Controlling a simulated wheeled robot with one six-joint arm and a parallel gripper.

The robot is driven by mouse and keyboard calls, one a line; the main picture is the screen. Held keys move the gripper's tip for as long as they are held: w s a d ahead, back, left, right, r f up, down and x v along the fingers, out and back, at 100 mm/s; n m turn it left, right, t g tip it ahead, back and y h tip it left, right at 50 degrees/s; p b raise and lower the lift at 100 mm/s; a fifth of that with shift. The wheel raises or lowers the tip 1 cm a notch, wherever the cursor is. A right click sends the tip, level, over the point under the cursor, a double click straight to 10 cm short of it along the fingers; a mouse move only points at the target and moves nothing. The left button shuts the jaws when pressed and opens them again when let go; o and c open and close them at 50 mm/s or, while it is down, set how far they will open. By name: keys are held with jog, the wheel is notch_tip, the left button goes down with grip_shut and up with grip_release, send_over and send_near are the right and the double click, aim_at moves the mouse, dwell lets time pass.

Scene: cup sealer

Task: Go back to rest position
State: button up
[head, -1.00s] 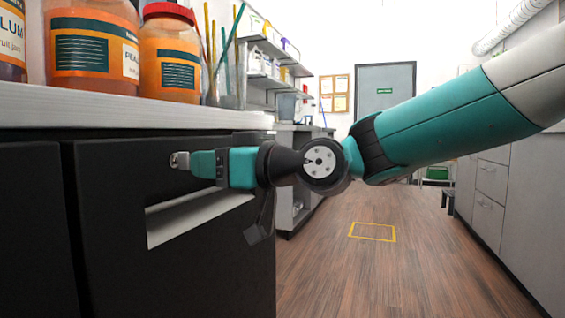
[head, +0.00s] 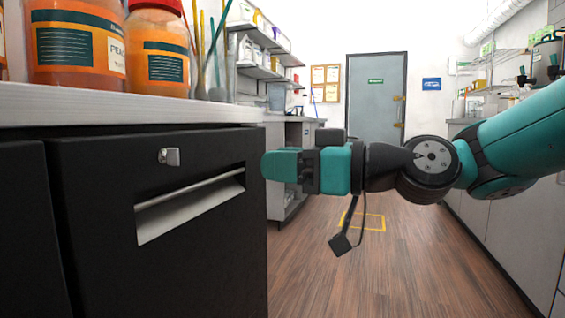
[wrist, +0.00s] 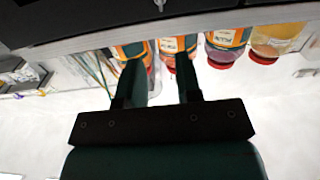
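My gripper (head: 268,165) is held level in the head view, pointing left, and stands in front of the right edge of a black drawer cabinet (head: 100,230). In the wrist view its two green fingers (wrist: 160,82) are apart with nothing between them. My arm reaches in from the right. The cabinet's front has a recessed silver handle (head: 190,210) and a small metal lock (head: 170,156). The lock also shows in the wrist view (wrist: 159,4), beyond the fingertips. The drawer looks shut.
Orange jars (head: 160,55) and a glass with coloured sticks (head: 215,80) stand on the pale counter (head: 130,105). Wall shelves (head: 262,70) and a grey door (head: 376,120) are behind. The wooden floor (head: 390,270) is open, with a yellow outlined square (head: 375,229).

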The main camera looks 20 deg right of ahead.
jog(key=s+a+f+g+h+p, duration=0.4)
jog(key=s+f+g+p, duration=0.1)
jog(key=s+f+g, duration=0.1)
jog(key=s+d+f+m+g+h+p, duration=0.2)
jog(key=s+f+g+h, duration=0.1)
jog(key=s, duration=0.3)
jog(key=s+d+f+m+g+h+p, duration=0.2)
jog(key=s+d+h+p, duration=0.1)
jog(key=s, duration=0.3)
notch_tip(320, 180, up, 36)
jog(key=p, duration=3.6)
jog(key=shift+w, duration=0.45)
jog(key=shift+a, duration=0.1)
